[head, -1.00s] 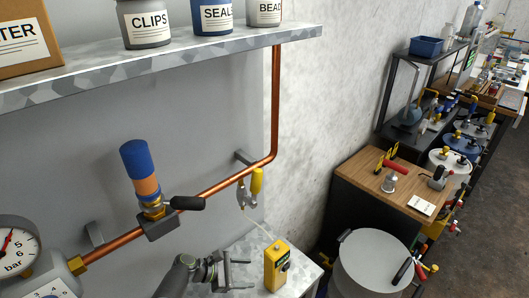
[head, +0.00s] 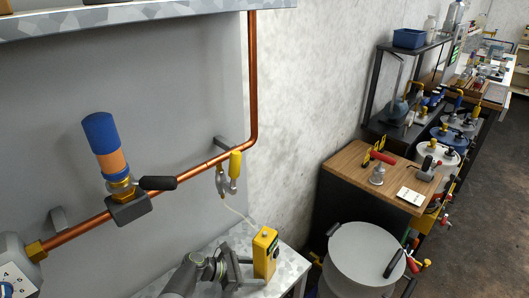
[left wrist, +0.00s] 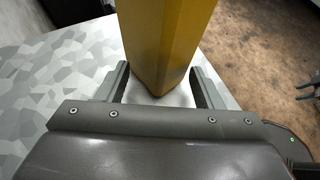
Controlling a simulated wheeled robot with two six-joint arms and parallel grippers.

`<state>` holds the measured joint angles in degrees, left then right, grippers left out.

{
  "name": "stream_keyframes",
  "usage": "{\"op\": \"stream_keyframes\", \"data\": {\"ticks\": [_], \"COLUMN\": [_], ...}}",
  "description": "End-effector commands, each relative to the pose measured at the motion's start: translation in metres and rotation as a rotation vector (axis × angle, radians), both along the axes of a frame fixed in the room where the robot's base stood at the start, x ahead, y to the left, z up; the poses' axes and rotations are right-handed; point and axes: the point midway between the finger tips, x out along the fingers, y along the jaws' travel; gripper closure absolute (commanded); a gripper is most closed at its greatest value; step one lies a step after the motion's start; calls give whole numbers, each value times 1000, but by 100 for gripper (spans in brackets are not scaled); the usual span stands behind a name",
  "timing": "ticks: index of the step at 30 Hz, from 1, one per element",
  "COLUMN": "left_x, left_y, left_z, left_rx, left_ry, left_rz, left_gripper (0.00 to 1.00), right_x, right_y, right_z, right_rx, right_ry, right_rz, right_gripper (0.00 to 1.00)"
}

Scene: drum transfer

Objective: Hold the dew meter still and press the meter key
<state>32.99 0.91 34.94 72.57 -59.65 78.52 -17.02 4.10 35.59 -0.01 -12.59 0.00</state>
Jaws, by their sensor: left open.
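The dew meter (head: 265,252) is a small yellow upright box with a dark face, on the speckled grey bench top at lower middle of the head view. A small grey knob shows on its top; I cannot tell whether this is the meter key. A thin pale lead runs from it up to the clamp on the pipe. My left gripper (head: 246,264) is beside the meter, coming from the left. In the left wrist view the yellow body (left wrist: 165,40) stands between the two open fingers, with gaps on both sides.
A copper pipe (head: 192,176) with a blue-and-orange valve (head: 108,150) and a yellow-handled clamp (head: 234,166) runs above the bench. A grey drum (head: 363,256) stands right of the bench. A wooden-topped cabinet (head: 345,167) stands behind it.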

Motion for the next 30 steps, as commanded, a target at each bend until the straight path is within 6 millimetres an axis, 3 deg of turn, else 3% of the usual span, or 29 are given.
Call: {"op": "stream_keyframes", "data": {"ticks": [4, 16, 30], "left_x": [3, 4, 4], "left_y": [-10, -14, -14], "left_z": [-8, -8, -8], "left_rx": [1, 1, 0], "left_ry": [0, 0, 0], "left_rz": [1, 1, 1], "left_gripper": [40, 40, 100], "right_x": [-1, -3, -4], "right_y": [-5, -8, -8], "right_z": [-11, -12, -12], "right_rx": [-6, -9, -9], "right_ry": [0, 5, 6], "right_rz": [1, 2, 2], "right_gripper": [64, 64, 64]}}
